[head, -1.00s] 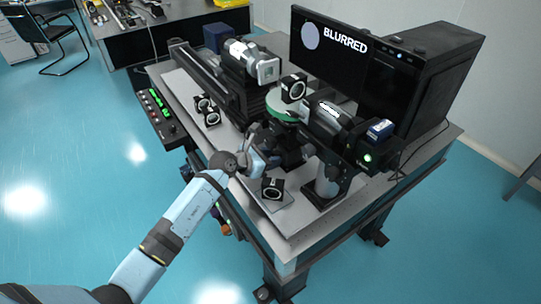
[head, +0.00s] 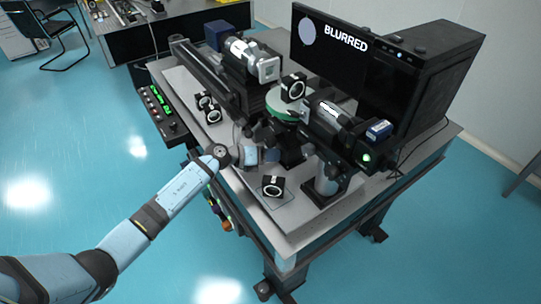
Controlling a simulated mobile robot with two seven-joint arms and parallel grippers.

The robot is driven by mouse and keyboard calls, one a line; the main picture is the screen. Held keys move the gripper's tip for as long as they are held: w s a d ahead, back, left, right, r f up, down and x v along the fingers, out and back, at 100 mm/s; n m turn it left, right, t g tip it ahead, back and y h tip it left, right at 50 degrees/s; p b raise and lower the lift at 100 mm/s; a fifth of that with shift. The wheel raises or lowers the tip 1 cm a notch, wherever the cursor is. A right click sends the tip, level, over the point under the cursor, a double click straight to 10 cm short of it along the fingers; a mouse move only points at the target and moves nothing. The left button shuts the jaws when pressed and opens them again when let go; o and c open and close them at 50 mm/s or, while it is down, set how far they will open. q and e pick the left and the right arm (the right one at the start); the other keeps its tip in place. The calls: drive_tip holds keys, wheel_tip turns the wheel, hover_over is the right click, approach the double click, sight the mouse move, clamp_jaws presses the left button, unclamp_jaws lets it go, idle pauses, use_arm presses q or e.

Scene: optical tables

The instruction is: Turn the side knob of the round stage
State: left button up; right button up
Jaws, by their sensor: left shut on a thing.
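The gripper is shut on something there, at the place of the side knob. The knob itself is hidden by the gripper and too small to make out. My right gripper is not in view.
A black cube mount (head: 273,186) sits close in front of my left gripper. Other mounts (head: 210,110) stand to the left. A control box (head: 160,108) hangs at the table's left edge.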

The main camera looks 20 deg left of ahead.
use_arm(q)
drive_tip(key=shift+n+h, duration=0.3)
idle(0.4)
drive_tip(key=o, duration=0.9)
drive_tip(key=shift+b+v, duration=1.1)
drive_tip(key=shift+v, duration=5.8)
drive_tip(key=shift+a+r, duration=0.1)
